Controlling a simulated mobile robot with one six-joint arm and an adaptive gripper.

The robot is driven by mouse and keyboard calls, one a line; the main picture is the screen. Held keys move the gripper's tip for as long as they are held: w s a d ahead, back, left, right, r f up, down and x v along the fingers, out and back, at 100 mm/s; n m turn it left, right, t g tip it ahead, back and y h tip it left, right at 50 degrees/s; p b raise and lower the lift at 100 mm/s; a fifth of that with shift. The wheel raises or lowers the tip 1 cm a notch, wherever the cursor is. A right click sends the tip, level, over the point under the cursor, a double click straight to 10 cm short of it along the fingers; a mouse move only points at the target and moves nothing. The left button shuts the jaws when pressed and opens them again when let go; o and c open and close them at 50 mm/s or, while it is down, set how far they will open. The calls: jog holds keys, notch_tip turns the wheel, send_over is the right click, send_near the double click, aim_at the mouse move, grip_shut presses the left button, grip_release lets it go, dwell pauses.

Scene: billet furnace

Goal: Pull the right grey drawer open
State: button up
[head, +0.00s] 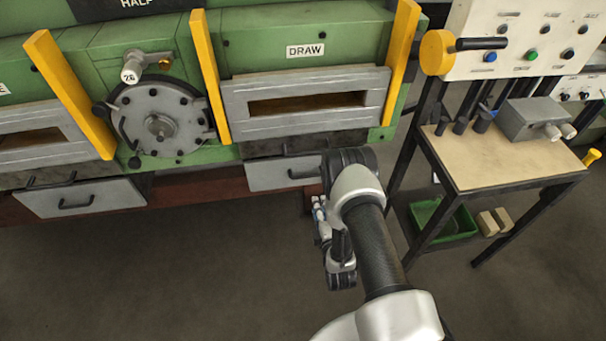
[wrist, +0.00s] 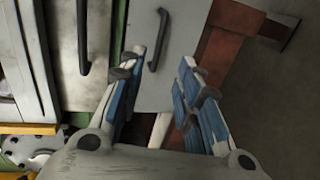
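The right grey drawer (head: 262,176) is low on the green furnace front, under the DRAW opening, and looks shut. Its dark bar handle (head: 301,174) is partly beside my arm, which hides the drawer's right end. In the wrist view the grey drawer front (wrist: 183,28) and its handle (wrist: 159,38) lie ahead of the fingers. My gripper (wrist: 163,60) is open and empty, with blue pads on both fingers. The handle's near end shows between the fingertips in the picture, but I cannot tell the depth gap. In the head view my gripper (head: 321,215) is partly hidden by my wrist.
A left grey drawer (head: 105,195) has its own handle. Another dark handle (wrist: 83,38) shows beside the drawer in the wrist view. A reddish beam (head: 200,184) runs behind the drawers. A bench (head: 500,165) stands at right. The floor in front is clear.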

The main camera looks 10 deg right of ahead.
aim_at(311, 175)
jog(key=b+x, duration=0.5)
jog(key=x, duration=1.2)
jog(key=shift+w+b, duration=0.1)
jog(key=shift+b, duration=0.25)
grip_shut()
